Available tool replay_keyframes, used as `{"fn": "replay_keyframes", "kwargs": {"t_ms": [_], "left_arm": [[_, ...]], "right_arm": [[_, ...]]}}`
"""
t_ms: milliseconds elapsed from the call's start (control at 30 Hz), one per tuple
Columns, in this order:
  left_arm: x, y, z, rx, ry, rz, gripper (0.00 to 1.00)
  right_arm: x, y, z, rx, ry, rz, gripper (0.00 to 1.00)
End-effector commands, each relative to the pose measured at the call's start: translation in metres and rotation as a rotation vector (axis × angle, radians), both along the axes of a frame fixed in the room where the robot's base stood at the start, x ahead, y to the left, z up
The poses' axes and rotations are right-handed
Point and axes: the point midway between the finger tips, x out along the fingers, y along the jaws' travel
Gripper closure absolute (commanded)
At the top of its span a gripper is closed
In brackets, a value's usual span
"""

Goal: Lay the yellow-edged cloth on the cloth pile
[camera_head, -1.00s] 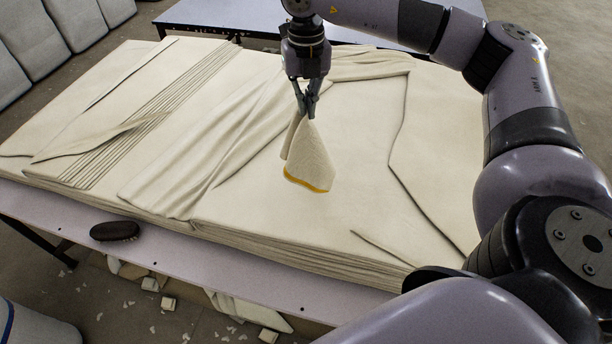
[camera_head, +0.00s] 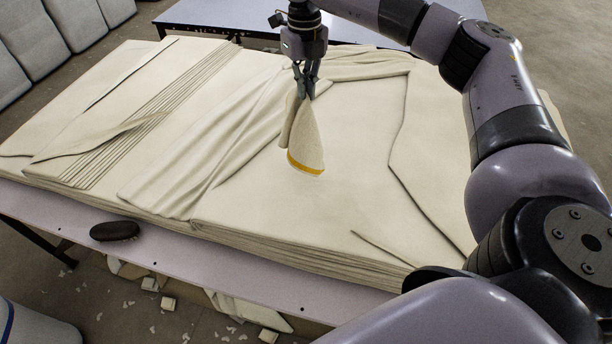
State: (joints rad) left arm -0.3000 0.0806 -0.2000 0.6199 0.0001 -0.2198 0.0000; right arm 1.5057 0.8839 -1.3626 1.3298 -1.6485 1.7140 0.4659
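The yellow-edged cloth (camera_head: 303,138) is cream with a yellow band along its lower edge. It hangs in a folded cone from my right gripper (camera_head: 304,94), which is shut on its upper end. The cloth hangs over the middle of the cloth pile (camera_head: 330,215), a wide stack of cream sheets on the table. Whether its lower edge touches the pile is hard to tell. My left gripper does not show.
A dark brush (camera_head: 115,231) lies on the table's front ledge (camera_head: 220,262). Scraps (camera_head: 250,310) litter the floor below. Another table (camera_head: 230,14) stands behind. Pale padded panels (camera_head: 28,35) stand at the upper left. The pile's right part is fairly flat and clear.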

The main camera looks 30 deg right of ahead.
Motion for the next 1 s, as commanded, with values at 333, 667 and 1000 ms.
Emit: {"fn": "replay_keyframes", "kwargs": {"t_ms": [333,667,1000], "left_arm": [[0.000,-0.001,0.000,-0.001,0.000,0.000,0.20],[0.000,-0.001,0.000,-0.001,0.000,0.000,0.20],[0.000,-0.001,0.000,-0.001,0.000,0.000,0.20]], "right_arm": [[0.044,-0.026,-0.001,0.000,0.000,0.264,1.00],[0.075,-0.045,-0.001,-0.001,0.000,0.463,1.00],[0.090,-0.054,-0.002,-0.001,-0.002,0.557,1.00]]}}
